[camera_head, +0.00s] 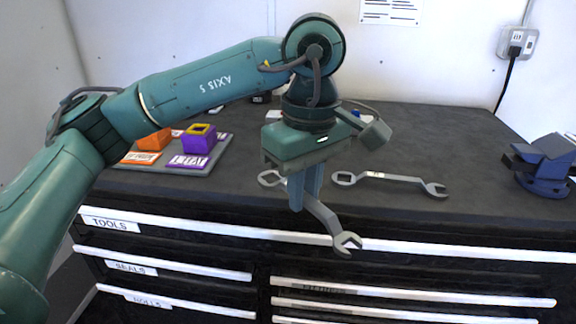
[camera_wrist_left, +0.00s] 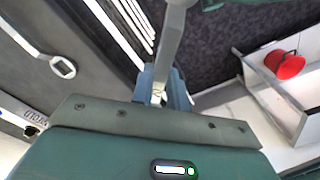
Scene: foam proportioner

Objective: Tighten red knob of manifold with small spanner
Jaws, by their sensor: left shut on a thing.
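My left gripper (camera_head: 297,208) is shut on a grey metal spanner (camera_head: 322,214) and holds it at the bench's front edge. Its open jaw points down and right in the head view, and a ring end shows left of the fingers. In the left wrist view the held spanner (camera_wrist_left: 175,30) runs up from the gripper fingers (camera_wrist_left: 160,95). Another spanner (camera_head: 390,178) lies on the bench to the right, and its ring end (camera_wrist_left: 62,67) shows in the wrist view. I cannot tell which spanner is smaller. No manifold or red knob is identifiable. My right gripper is out of view.
The dark workbench (camera_head: 460,150) has labelled drawers below. An orange block (camera_head: 153,140) and a purple block (camera_head: 198,143) stand on a grey board at left. A blue vise (camera_head: 545,165) is at right. The wrist view shows a red rounded object (camera_wrist_left: 285,65) by a grey frame.

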